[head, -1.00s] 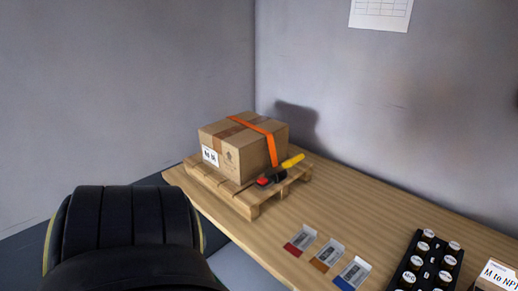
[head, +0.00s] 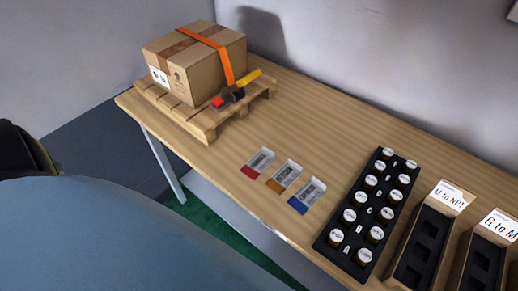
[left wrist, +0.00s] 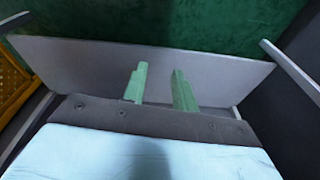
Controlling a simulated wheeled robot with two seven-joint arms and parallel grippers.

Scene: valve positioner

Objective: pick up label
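Three small labels lie in a row near the table's front edge in the head view: one with a red end (head: 257,162), one with an orange end (head: 284,176) and one with a blue end (head: 307,195). My left gripper (left wrist: 159,82) shows in the left wrist view, with two green fingers apart and nothing between them. It points toward a grey panel and the green floor, away from the labels. My right gripper is in neither view.
A cardboard box (head: 192,66) with an orange strap sits on a small wooden pallet (head: 200,121). A black tray (head: 327,243) holds several white-capped parts. Open boxes marked M to NPT (head: 438,208) and G to M (head: 497,228) stand right. Table (head: 330,130) behind the labels is clear.

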